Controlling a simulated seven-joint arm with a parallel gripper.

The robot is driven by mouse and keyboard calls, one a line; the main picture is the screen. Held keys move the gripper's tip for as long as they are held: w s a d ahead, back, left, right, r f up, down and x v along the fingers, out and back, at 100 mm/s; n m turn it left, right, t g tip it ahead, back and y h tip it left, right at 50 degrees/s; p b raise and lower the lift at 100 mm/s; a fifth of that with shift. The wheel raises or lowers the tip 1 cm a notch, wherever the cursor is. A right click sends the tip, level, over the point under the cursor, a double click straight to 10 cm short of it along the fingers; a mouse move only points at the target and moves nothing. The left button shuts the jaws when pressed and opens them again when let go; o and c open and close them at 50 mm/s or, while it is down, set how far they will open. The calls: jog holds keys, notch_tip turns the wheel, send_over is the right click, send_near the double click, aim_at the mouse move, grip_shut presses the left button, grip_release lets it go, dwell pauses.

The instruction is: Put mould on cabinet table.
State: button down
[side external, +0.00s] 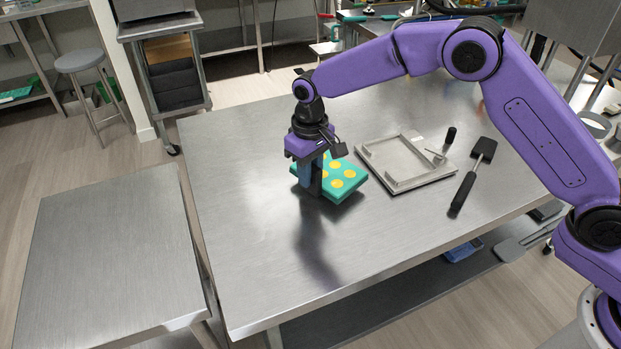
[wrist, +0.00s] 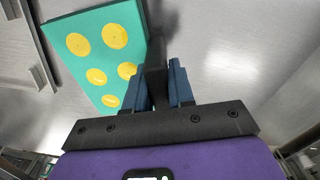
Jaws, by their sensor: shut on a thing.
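The mould is a teal slab with yellow round cavities (side external: 345,179). It lies flat, at or just above the large steel table (side external: 235,200); any gap beneath is hard to tell. My gripper (side external: 314,183) points down at its left edge and is shut on it. In the wrist view the mould (wrist: 75,65) extends up and left of my gripper (wrist: 160,80), whose blue fingers close on a dark, shaded strip along its edge. A lower, bare steel table (side external: 110,250) stands at the left; I cannot tell whether it is the cabinet table.
A metal frame tray (side external: 405,163) lies right of the mould, with a small black cylinder (side external: 450,135) and a black-handled scraper (side external: 472,175) beyond. A wheeled cart with dark drawers (side external: 172,75) and a grey stool (side external: 80,62) stand behind. The large table's left part is clear.

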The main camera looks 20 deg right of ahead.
jog(key=shift+f, duration=1.1)
jog(key=shift+f, duration=0.1)
jog(key=c, duration=1)
grip_release()
jog(key=shift+o, duration=0.2)
notch_tip(320, 180, up, 12)
jog(key=shift+f, duration=0.15)
jog(key=shift+r, duration=0.25)
